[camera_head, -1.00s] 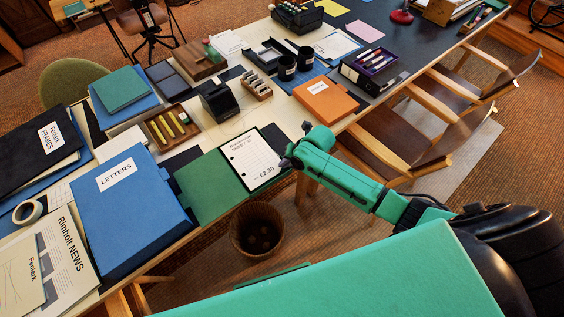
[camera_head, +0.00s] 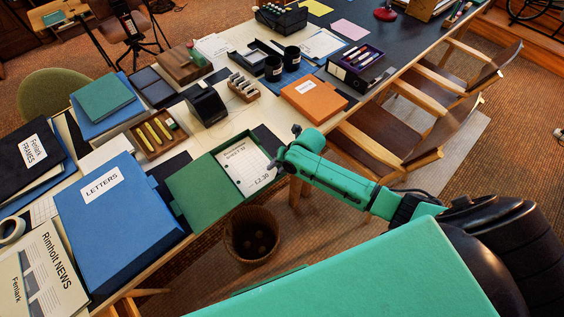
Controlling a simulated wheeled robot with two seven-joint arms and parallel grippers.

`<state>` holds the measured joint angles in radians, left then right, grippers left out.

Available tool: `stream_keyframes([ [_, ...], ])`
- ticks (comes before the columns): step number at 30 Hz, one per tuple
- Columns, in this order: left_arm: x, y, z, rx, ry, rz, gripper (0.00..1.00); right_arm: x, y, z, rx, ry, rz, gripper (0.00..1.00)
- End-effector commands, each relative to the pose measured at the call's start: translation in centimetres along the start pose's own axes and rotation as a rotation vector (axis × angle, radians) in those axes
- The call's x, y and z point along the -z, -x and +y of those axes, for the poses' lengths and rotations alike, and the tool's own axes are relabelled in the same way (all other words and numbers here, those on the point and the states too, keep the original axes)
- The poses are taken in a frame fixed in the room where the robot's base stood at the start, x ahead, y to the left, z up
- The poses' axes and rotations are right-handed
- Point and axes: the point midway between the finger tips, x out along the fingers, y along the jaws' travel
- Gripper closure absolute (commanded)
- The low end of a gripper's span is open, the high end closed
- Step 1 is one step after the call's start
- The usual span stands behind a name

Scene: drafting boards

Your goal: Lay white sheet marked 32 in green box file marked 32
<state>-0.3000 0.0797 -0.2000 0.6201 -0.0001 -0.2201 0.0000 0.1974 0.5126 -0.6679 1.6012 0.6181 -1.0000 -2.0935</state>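The green box file (camera_head: 200,190) lies open at the near edge of the table, its lid folded out to the left. The white sheet (camera_head: 246,165), with printed lines and "2.30" near its lower edge, lies within the tray part of the box file, with the green wall showing around it. Its heading is too small to read surely. My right gripper (camera_head: 284,150) is at the right edge of the box file, close beside the sheet. I cannot tell whether its fingers hold the sheet's edge. My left gripper is not in view.
A blue LETTERS box (camera_head: 118,222) lies left of the box file. A wooden tray with yellow sticks (camera_head: 158,133), a black tape dispenser (camera_head: 206,104) and an orange box (camera_head: 313,99) lie behind. A waste basket (camera_head: 252,236) stands below the table edge. Chairs (camera_head: 385,140) line the right side.

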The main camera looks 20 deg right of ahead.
Motion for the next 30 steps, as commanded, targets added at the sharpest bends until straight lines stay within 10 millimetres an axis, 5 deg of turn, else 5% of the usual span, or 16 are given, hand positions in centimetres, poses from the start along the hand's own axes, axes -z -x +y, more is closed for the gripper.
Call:
stream_keyframes([
  [5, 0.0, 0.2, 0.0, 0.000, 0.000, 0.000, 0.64, 0.0, 2.7, 0.0, 0.001, 0.004, -0.002, 0.64],
  [18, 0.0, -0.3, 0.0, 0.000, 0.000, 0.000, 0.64, 0.0, 13.5, 0.0, 0.001, 0.002, -0.004, 0.64],
  [30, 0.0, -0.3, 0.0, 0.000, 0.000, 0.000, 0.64, 0.0, 14.2, 0.1, -0.002, 0.001, -0.002, 0.64],
])
